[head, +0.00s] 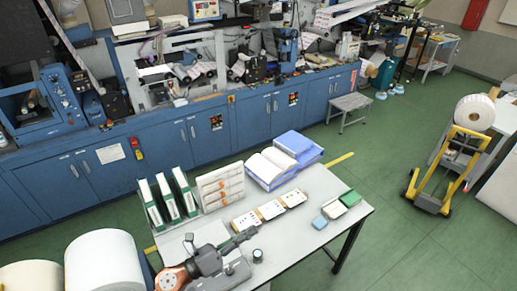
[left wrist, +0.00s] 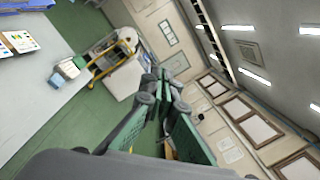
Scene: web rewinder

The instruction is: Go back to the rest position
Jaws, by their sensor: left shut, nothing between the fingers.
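My left gripper (head: 247,235) is above the white table (head: 330,183), in front of the row of cards. Its fingers are shut and empty. In the left wrist view its green-padded fingers (left wrist: 163,80) meet at the tips with nothing between them. That view looks out past the table edge and is tilted. My right gripper is not in view.
The table holds green-and-white binders (head: 167,198), a white rack (head: 221,187), blue boxes (head: 295,145), cards (head: 270,209) and small boxes (head: 333,209). White rolls (head: 103,262) stand at the left. A yellow roll cart (head: 447,170) stands right. Green floor between is clear.

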